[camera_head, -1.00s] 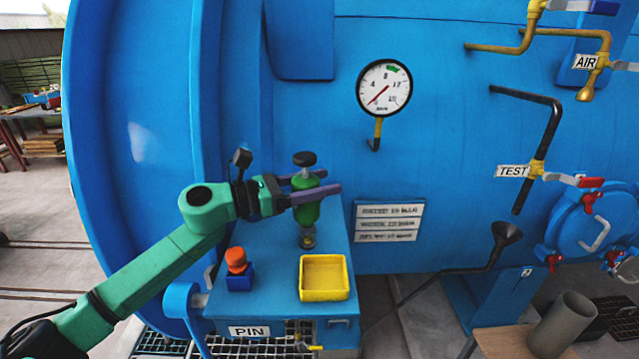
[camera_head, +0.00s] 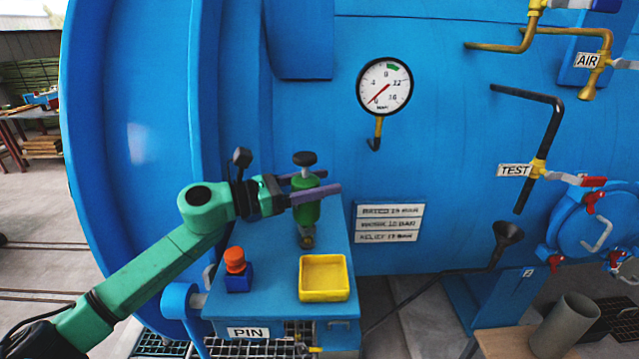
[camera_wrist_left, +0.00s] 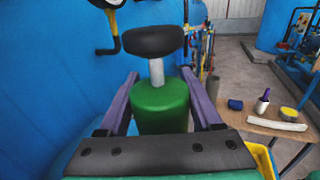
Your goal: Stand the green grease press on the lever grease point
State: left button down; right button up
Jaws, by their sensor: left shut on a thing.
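The green grease press (camera_head: 306,211) stands upright with its black knob on top, above the blue shelf (camera_head: 270,262). My left gripper (camera_head: 316,193) is shut on its green body, with one purple finger on each side. In the left wrist view the press (camera_wrist_left: 160,106) sits between the fingers of my left gripper (camera_wrist_left: 160,90). Below the press is a small metal fitting (camera_head: 306,237) on the shelf; the press's lower end is at it, but I cannot tell whether it is seated. My right gripper is in neither view.
A yellow tray (camera_head: 324,278) and a blue block with an orange cap (camera_head: 237,268) are on the shelf, in front of the press. The blue vessel wall (camera_head: 450,130) with a gauge (camera_head: 384,86) rises behind. A black funnel (camera_head: 508,234) stands to the right.

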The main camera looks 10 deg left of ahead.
pick_arm(q)
jog(key=shift+r, duration=0.1)
dwell(0.4)
jog(key=shift+b, duration=0.35)
dwell(0.3)
jog(key=shift+f+b, duration=0.4)
jog(key=shift+b, duration=0.15)
jog(key=shift+f+b, duration=1)
jog(key=shift+b, duration=0.05)
